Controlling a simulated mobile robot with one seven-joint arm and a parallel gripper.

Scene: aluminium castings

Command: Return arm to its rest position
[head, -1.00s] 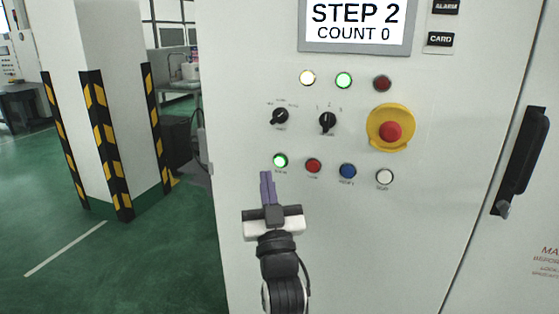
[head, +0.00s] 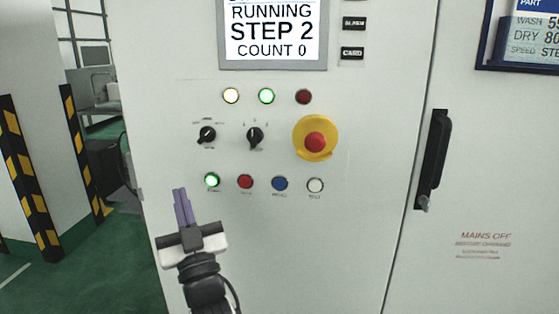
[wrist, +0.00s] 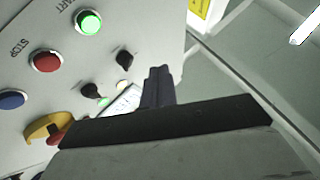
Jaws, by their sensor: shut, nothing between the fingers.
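My gripper (head: 183,207) is in front of the lower left of a light grey control cabinet (head: 360,120) in the head view. Its purple-grey fingers are together and empty, just below and left of a lit green button (head: 211,180). In the wrist view the closed fingers (wrist: 158,88) point towards the panel, apart from the lit green START button (wrist: 89,22). Whether they are clear of the panel by much is hard to tell.
The panel carries a red button (head: 245,182), a blue button (head: 279,184), a white button (head: 315,185), two black knobs and a red emergency stop (head: 315,141) on yellow. The display (head: 272,32) reads RUNNING, STEP 2, COUNT 0. A black door handle (head: 432,155) sticks out at right. A striped pillar (head: 30,180) stands left.

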